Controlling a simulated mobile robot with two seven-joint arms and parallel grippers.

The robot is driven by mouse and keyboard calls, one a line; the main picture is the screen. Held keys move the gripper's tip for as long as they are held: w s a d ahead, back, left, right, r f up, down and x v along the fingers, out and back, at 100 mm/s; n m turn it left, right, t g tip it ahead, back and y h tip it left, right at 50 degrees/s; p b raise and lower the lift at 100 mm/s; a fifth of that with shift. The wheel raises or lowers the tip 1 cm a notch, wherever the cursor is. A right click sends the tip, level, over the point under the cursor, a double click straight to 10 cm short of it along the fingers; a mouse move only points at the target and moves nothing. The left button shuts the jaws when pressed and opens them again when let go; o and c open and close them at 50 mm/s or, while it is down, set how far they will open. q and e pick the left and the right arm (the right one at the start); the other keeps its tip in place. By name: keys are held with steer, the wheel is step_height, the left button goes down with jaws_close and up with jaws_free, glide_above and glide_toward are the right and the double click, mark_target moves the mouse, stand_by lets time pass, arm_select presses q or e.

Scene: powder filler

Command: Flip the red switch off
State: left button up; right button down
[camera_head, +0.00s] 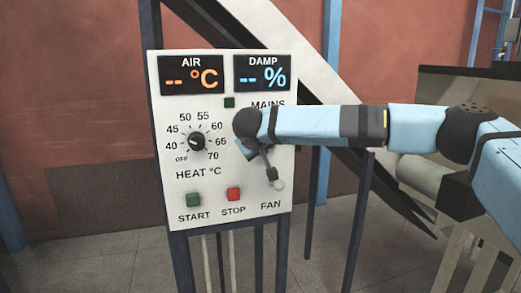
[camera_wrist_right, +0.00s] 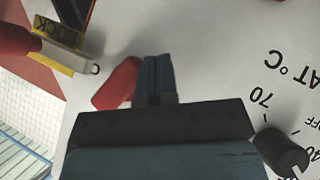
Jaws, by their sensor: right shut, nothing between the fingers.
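The red switch (camera_wrist_right: 117,83) shows in the right wrist view as a rounded red handle on the white panel. In the head view my right arm hides it on the white control panel (camera_head: 222,180), near the MAINS label (camera_head: 268,104). My right gripper (camera_wrist_right: 158,60) is shut and empty, its fingers just right of the red handle in the wrist view. The handle's near end is close to the fingers; I cannot tell whether they touch. My left gripper is not in view.
The black heat knob (camera_head: 197,141) is left of my right arm. The green START button (camera_head: 193,200) and red STOP button (camera_head: 233,194) are below it. A yellow lock tag (camera_wrist_right: 62,45) and another red part (camera_wrist_right: 15,40) lie left of the fingers in the wrist view.

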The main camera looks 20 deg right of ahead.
stand_by(0.8)
steer(key=s+a+r, duration=0.4)
steer(key=s+a, duration=0.3)
steer(key=a, duration=0.3)
steer(key=shift+a+b, duration=0.2)
steer(key=shift+b, duration=0.2)
